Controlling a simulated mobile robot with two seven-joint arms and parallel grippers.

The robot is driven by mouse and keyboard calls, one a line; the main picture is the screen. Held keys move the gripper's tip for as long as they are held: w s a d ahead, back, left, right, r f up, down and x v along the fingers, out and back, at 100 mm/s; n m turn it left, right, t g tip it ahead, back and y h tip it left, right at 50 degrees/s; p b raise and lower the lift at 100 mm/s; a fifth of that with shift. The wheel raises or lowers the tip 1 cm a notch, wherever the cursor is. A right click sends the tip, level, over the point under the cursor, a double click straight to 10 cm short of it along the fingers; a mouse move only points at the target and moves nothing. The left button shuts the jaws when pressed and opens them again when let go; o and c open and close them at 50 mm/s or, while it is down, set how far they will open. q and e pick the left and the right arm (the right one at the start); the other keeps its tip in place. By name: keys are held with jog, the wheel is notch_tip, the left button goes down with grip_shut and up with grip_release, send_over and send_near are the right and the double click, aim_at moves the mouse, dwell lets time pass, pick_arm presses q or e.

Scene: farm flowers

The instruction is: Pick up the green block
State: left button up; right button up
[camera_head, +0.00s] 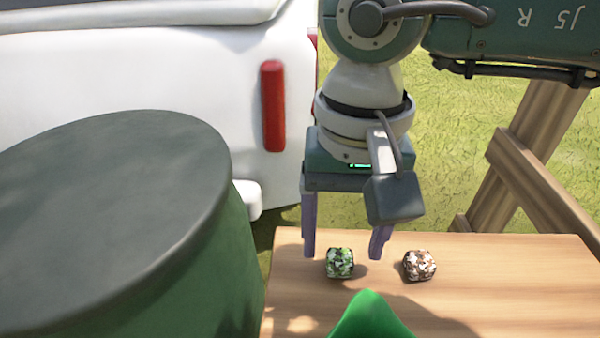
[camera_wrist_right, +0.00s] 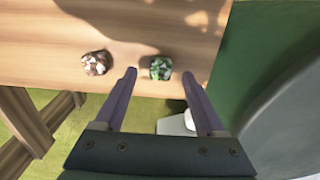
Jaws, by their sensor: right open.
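The green block (camera_head: 340,262) is a small cube with a mottled green, black and white pattern. It sits on the wooden table (camera_head: 470,312). My right gripper (camera_head: 343,255) is open, with its two purple fingers pointing down above the table around the block's position. In the right wrist view the green block (camera_wrist_right: 161,68) shows between and just beyond the fingertips (camera_wrist_right: 162,72), with nothing held. Whether the fingertips are at the block's height is hard to tell. My left gripper is not in view.
A brown and white mottled block (camera_head: 419,265) sits on the table to the right of the green one. A green pointed object (camera_head: 367,318) stands at the front. A large dark green cylinder (camera_head: 110,220) is at left. A white vehicle (camera_head: 150,80) and wooden beams (camera_head: 540,170) are behind.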

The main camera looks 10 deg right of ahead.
jog(key=shift+f, duration=0.85)
jog(key=shift+c, duration=0.4)
grip_shut()
